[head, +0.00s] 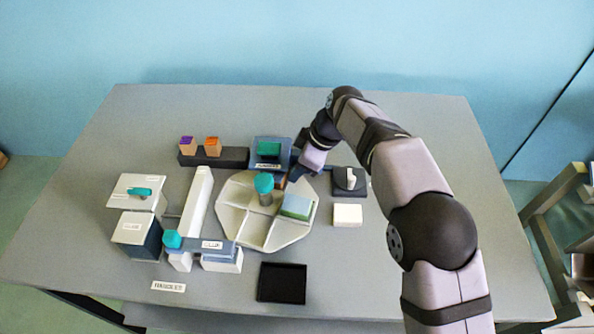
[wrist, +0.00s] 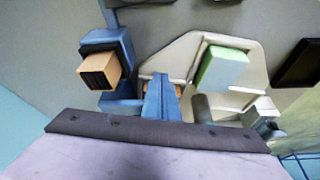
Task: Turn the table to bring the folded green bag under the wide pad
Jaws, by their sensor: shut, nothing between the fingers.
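The round pale turntable (head: 233,222) stands mid-table, with raised dividers and a teal-topped post (head: 264,184). The folded green bag (head: 298,207) appears as a green block with a pale blue top in the right compartment; it also shows in the wrist view (wrist: 222,68). My gripper (head: 286,180) is shut at the turntable's back edge, its fingers (wrist: 160,92) close to a small orange-brown piece (wrist: 148,90). I cannot tell whether they touch. I cannot tell which part is the wide pad. A blue fixture (head: 257,143) with a teal piece (head: 269,149) stands behind the turntable.
A black rack (head: 228,158) holds purple-topped and orange-topped blocks. A white bar (head: 197,200) and labelled boxes (head: 137,232) stand left. A black tray (head: 282,283) lies in front. A black base with a white handle (head: 351,178) and a white block (head: 347,214) are right.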

